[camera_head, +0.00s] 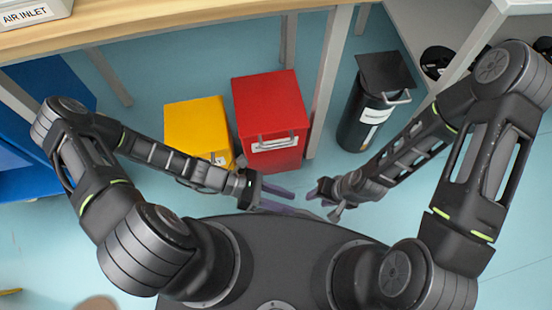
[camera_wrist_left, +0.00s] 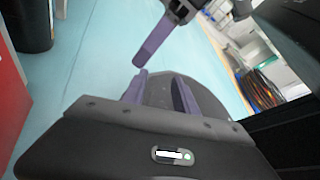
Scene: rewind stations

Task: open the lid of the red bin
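The red bin (camera_head: 270,105) stands on the floor under the table, and its lid looks closed. A silver handle (camera_head: 278,142) sits on its front above a white label. A red surface at the left edge of the left wrist view (camera_wrist_left: 12,95) appears to be its side. My left gripper (camera_head: 297,203) is in front of and below the red bin in the head view, apart from it. Its fingers are spread with nothing between them, also in the left wrist view (camera_wrist_left: 158,85). My right gripper (camera_head: 318,194) is close to its fingertips; its finger gap is unclear.
A yellow bin (camera_head: 197,115) stands left of the red bin, partly behind my left arm. A black bin (camera_head: 360,115) with a raised lid stands to the right, past a table leg (camera_head: 328,85). The wooden tabletop (camera_head: 150,20) overhangs behind. A blue container (camera_head: 40,95) is at far left.

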